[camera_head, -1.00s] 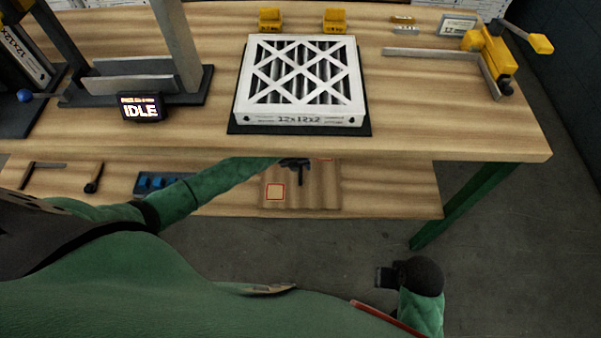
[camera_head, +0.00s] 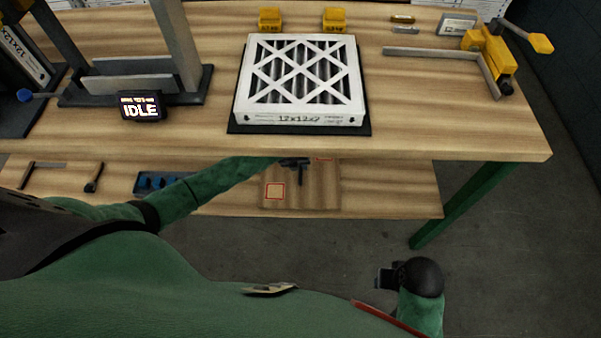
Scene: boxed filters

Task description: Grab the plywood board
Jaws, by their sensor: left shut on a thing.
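The plywood board (camera_head: 318,192) is a brown wooden panel with a red-outlined square mark, at the lower shelf below the front edge of the bench. Its upper end is partly hidden by my gripper and the bench top. My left arm reaches in from the left under the bench edge. My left gripper (camera_head: 300,170) is dark and shut on the board near its upper middle. My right gripper (camera_head: 384,277) is at the lower right, away from the bench, and looks empty; its jaw gap is too small to tell.
A white pleated filter (camera_head: 300,82) lies on a dark pad on the bench top (camera_head: 430,120). A blue tray (camera_head: 152,184) and tools (camera_head: 94,178) lie on the lower shelf (camera_head: 395,190). Floor is clear at the right.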

